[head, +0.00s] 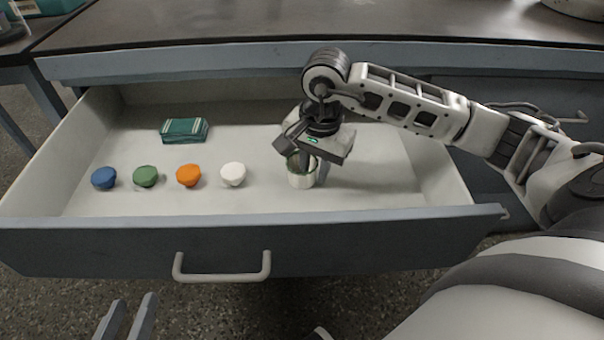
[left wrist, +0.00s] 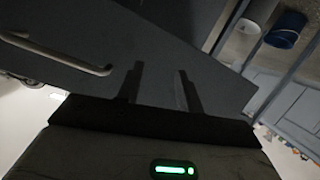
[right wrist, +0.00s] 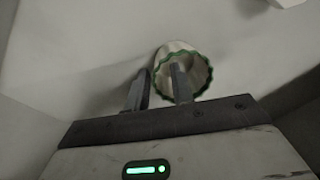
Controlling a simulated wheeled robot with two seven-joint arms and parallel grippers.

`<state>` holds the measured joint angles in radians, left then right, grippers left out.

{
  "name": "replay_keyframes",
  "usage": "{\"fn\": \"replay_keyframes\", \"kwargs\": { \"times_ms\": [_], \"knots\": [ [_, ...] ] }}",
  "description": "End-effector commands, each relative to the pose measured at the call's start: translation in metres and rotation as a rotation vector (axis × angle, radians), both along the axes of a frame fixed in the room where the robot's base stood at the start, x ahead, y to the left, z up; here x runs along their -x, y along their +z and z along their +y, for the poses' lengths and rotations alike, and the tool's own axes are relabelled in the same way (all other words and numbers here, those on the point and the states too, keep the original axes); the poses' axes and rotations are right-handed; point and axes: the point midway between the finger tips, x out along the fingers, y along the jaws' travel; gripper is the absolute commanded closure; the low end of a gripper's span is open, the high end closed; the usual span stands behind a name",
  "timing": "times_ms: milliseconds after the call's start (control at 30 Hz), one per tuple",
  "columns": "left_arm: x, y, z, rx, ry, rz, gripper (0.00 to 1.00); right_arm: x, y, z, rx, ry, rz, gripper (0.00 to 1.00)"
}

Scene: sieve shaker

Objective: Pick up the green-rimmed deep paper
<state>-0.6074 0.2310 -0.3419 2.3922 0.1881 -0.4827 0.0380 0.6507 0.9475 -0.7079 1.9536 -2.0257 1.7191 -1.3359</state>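The green-rimmed deep paper (head: 302,180), a pale cup with a wavy green rim, stands in the open drawer right of the row of small cups. My right gripper (head: 300,160) is directly over it, pointing down. In the right wrist view the paper (right wrist: 172,50) shows its open mouth. One finger of the right gripper (right wrist: 160,88) is at or inside the mouth, the other outside the rim. A gap shows between the fingers; I cannot tell whether they touch the wall. My left gripper (head: 127,316) is open and empty in front of the drawer.
The drawer (head: 110,245) also holds blue (head: 104,178), green (head: 145,176), orange (head: 189,175) and white (head: 233,174) small cups, and a teal box (head: 185,130) behind them. The drawer's right side is clear. The dark countertop (head: 270,25) lies behind and above.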

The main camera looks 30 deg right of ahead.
Motion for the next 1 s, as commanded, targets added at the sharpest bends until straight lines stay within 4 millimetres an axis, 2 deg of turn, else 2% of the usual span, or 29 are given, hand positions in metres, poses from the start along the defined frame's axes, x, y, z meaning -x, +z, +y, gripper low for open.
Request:
{"fn": "replay_keyframes", "kwargs": {
  "times_ms": [33,67,567,667,800,867,1000],
  "knots": [
    [0.000,0.000,0.000,-0.001,0.000,0.002,0.64,0.000,0.000,0.000,0.000,0.000,0.000,0.92],
    [0.000,-0.001,0.000,-0.001,0.000,0.002,0.64,0.000,0.000,0.000,0.000,0.000,0.000,1.00],
    [-0.001,0.000,0.000,-0.007,-0.002,0.003,0.64,0.000,0.005,0.000,0.000,0.000,-0.001,1.00],
    [-0.001,0.002,0.000,-0.016,-0.002,0.004,0.64,-0.001,0.014,0.000,0.002,0.001,-0.003,1.00],
    [-0.001,0.002,0.001,-0.037,-0.005,0.027,0.64,-0.001,0.037,0.000,0.002,0.000,-0.005,1.00],
    [0.000,-0.004,0.002,-0.049,-0.005,0.049,0.64,0.002,0.047,0.011,-0.002,0.005,-0.005,1.00],
    [-0.001,-0.010,0.005,-0.073,-0.001,0.096,0.64,0.009,0.081,0.036,-0.001,0.008,-0.007,1.00]
  ]
}}
